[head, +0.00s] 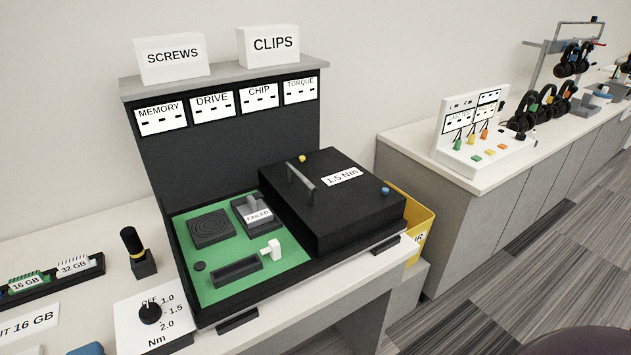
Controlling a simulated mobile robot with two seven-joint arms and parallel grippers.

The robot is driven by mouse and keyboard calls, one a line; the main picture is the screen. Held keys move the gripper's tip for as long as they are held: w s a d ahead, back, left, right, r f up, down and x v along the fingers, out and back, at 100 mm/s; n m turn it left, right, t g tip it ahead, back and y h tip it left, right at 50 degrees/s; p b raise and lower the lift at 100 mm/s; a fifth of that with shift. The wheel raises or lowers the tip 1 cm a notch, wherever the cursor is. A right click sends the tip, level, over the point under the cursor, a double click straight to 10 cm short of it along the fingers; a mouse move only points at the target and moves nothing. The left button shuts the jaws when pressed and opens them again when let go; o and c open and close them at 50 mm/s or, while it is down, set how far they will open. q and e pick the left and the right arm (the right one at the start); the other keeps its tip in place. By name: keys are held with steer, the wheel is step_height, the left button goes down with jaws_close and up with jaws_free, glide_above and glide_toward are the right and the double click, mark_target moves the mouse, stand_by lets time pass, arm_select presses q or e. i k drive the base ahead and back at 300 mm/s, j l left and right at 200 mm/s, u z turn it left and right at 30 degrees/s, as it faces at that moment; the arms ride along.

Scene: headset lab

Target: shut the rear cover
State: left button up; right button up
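A black case (285,292) lies on the bench with a green circuit board (205,288) exposed on its left side. A thick black cover (330,215) with a grey bar handle (300,183) and a "1.5 Nm" label sits over the right part of the case. A yellow knob (302,159) and a blue knob (385,190) show on its top. A black upright panel (230,150) with several labels stands behind. I cannot tell which part is called the rear cover. Neither of my grippers is in view.
A drive marked "FAILED" (257,214) and a white-tipped lever (270,249) sit on the board. A torque dial (150,312), a black-handled tool (133,244) and memory modules (72,266) stand left. A yellow bin (420,222) is right of the bench.

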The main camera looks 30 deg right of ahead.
mark_target(342, 203)
steer(key=l, duration=0.9)
steer(key=i+l+z, duration=0.15)
steer(key=l, duration=0.7)
